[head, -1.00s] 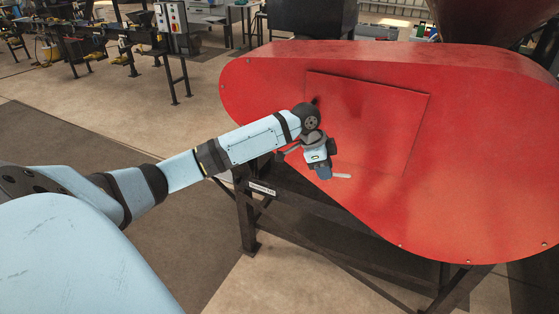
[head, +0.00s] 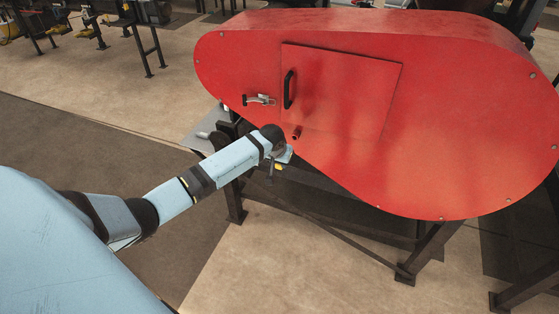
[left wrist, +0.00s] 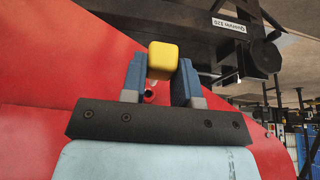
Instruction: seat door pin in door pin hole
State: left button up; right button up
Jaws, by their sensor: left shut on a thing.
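My left gripper (head: 282,158) is below the lower left corner of the red door (head: 345,90), partly hidden by my own wrist. In the left wrist view its two blue fingers (left wrist: 161,66) are shut on a yellow block (left wrist: 163,58), seemingly the door pin's head. The yellow also shows small in the head view (head: 278,166). A short red tube (head: 297,132), probably the door pin hole, sticks out just above the gripper, apart from the yellow block. The right gripper is not in view.
The door has a black handle (head: 289,90), with a metal latch (head: 259,100) left of it on the red guard (head: 470,110). A dark steel frame (head: 234,200) stands below the guard. A grey plate (head: 203,130) lies left of it. Open floor lies left.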

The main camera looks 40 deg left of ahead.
pick_arm(q)
jog(key=shift+w+a+b, duration=0.15)
jog(key=shift+w+b, duration=0.15)
jog(key=shift+w, duration=0.45)
jog(key=shift+w+a+f+b, duration=0.1)
jog(key=shift+w+b, duration=0.1)
jog(key=shift+w, duration=0.25)
jog(key=shift+w+a+b, duration=0.1)
jog(key=shift+w+b, duration=0.05)
jog(key=shift+w, duration=0.3)
jog(key=shift+w+a+b, duration=0.25)
jog(key=shift+w+b, duration=0.15)
jog(key=shift+w, duration=0.65)
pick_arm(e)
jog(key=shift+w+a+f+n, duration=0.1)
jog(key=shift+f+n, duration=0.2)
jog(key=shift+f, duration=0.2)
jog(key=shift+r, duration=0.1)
pick_arm(q)
jog(key=shift+p, duration=0.45)
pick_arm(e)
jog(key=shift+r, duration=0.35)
pick_arm(q)
jog(key=shift+p, duration=0.45)
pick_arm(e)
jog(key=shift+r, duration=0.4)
pick_arm(q)
jog(key=shift+w, duration=0.15)
